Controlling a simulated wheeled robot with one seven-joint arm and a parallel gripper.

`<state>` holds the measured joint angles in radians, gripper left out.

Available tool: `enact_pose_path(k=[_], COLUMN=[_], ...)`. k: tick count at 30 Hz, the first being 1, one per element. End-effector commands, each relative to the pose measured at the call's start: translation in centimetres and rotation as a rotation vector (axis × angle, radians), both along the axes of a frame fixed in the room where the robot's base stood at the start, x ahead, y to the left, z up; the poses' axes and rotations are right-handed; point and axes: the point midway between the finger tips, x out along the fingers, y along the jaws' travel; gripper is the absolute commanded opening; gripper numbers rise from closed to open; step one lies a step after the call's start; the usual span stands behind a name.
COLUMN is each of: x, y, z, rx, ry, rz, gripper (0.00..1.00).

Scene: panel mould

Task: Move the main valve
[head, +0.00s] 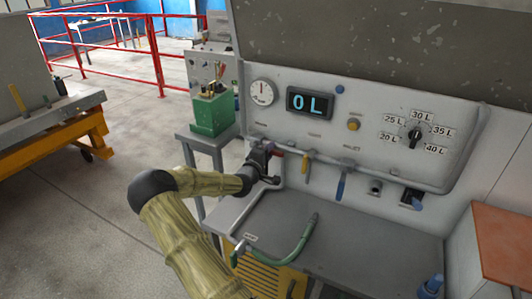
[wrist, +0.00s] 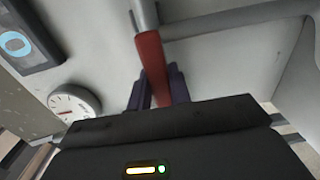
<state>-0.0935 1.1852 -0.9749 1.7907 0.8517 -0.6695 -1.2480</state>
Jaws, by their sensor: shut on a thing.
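The valve with a red handle (wrist: 151,55) is on the pale panel front, and its handle runs from a grey pipe down between my fingers in the wrist view. I take it for the main valve; its label is not readable. My gripper (head: 268,164) is at the left end of the panel's valve row in the head view, mostly hiding the handle. In the wrist view my gripper (wrist: 158,88) is shut on the red handle, one dark finger on each side. The display (head: 310,103) reads 0 L.
A yellow handle (head: 307,165) and a blue handle (head: 342,184) hang to the right of my gripper. A round gauge (head: 262,92) and a volume knob (head: 415,135) are above. A green hose (head: 299,246) lies on the grey worktop (head: 350,235). A green box (head: 212,113) stands left.

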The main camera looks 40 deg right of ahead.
Motion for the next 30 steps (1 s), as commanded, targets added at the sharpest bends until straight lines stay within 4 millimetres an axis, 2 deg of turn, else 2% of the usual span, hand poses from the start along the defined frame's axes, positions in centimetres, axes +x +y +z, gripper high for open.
enact_pose_path(k=[14, 15, 17, 18, 26, 30], x=[0.18, 0.18, 0.16, 0.14, 0.05, -0.14], y=[0.06, 0.06, 0.06, 0.04, 0.04, 0.72], z=[0.24, 0.24, 0.24, 0.22, 0.16, 0.1], rx=[-0.01, -0.01, -0.01, -0.009, -0.007, -0.007], ry=[0.02, 0.02, 0.019, 0.019, 0.018, 0.017], rz=[0.004, 0.004, 0.004, 0.003, 0.001, 0.002], gripper=[0.0, 0.28, 0.39, 0.42, 0.42, 0.42])
